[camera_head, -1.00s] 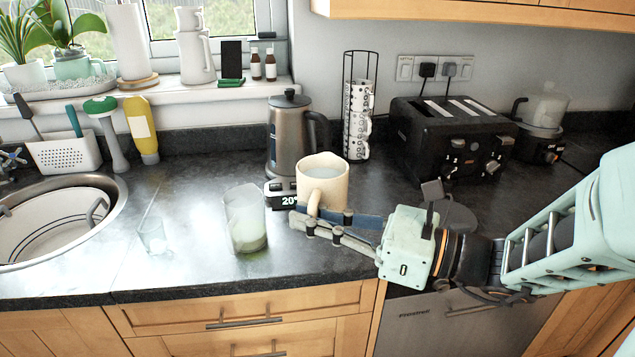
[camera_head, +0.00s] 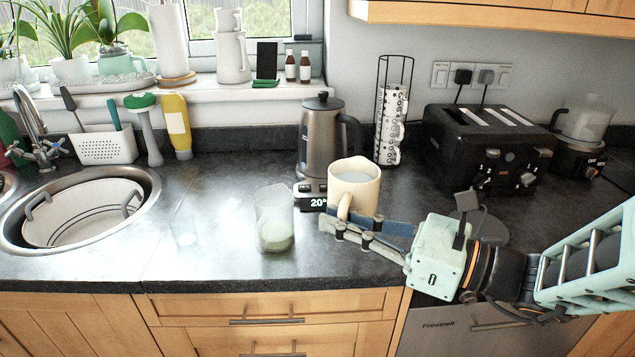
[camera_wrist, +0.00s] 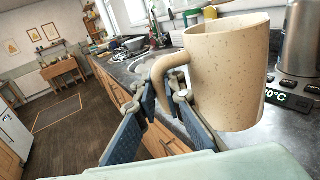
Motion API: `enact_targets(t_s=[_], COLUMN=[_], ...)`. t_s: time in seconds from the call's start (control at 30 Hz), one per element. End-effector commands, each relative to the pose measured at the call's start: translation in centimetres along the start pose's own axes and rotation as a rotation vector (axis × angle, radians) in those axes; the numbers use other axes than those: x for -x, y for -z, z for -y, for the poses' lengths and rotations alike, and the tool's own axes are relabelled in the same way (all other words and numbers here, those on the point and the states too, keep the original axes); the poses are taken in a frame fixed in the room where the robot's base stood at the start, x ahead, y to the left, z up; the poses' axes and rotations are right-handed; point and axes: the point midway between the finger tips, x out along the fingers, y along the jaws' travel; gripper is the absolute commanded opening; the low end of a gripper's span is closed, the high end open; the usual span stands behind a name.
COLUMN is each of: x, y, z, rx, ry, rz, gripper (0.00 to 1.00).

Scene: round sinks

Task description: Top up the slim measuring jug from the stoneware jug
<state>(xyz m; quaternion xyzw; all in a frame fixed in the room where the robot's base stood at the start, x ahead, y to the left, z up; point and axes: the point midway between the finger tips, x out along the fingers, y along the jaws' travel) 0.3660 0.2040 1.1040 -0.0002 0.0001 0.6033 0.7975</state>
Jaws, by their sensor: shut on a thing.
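The stoneware jug (camera_head: 354,188) is cream, speckled and roughly upright, with pale liquid inside near its rim. My gripper (camera_head: 342,228) is shut on its handle, which faces the front in the head view. In the wrist view the jug (camera_wrist: 226,75) fills the upper right, and the fingers (camera_wrist: 168,90) close around the handle. Whether its base touches the counter is not clear. The slim measuring jug (camera_head: 274,212) is clear and stands on the counter left of the stoneware jug, apart from it. It holds cloudy, pale greenish liquid in its lower part.
A steel kettle (camera_head: 321,138) stands just behind the stoneware jug, beside a small digital display (camera_head: 312,202). The sink (camera_head: 75,215) is at left. A mug rack (camera_head: 392,120) and black toaster (camera_head: 488,150) stand behind right.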

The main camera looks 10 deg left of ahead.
Motion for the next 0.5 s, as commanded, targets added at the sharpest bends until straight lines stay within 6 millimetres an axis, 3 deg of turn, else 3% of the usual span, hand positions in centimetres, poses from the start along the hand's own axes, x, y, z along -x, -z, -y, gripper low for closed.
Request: enact_targets(t_s=[0.27, 0.5], x=[-1.9, -5.0], y=[1.5, 3.4], z=[2.0, 4.7], rx=[-0.001, -0.001], ry=[0.014, 0.040], rz=[0.005, 0.007], gripper=[0.00, 0.00])
